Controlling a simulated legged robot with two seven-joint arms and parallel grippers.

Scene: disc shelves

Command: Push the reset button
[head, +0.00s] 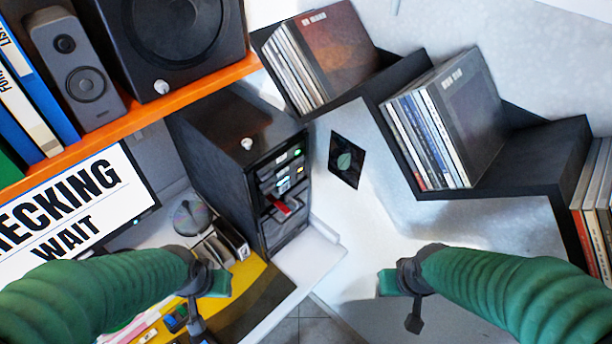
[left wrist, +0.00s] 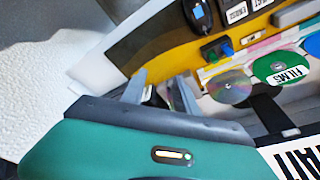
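A black computer tower (head: 222,150) stands on the desk in the head view. A small round pale button (head: 247,144) sits on its top near the front edge; no label is readable. Its front has several drive slots with green lights and a red item (head: 284,207) poking out. My left gripper (head: 203,308) is below and left of the tower, over the yellow mat, apart from the button. In the left wrist view its two grey fingers (left wrist: 160,95) stand apart, with nothing clearly held. My right gripper (head: 408,300) is to the right, away from the tower; its finger gap cannot be made out.
An orange shelf (head: 150,115) with speakers (head: 172,40) and binders hangs above the tower's left. A monitor (head: 75,205) reads "CHECKING WAIT". Black stepped shelves (head: 520,160) hold discs at right.

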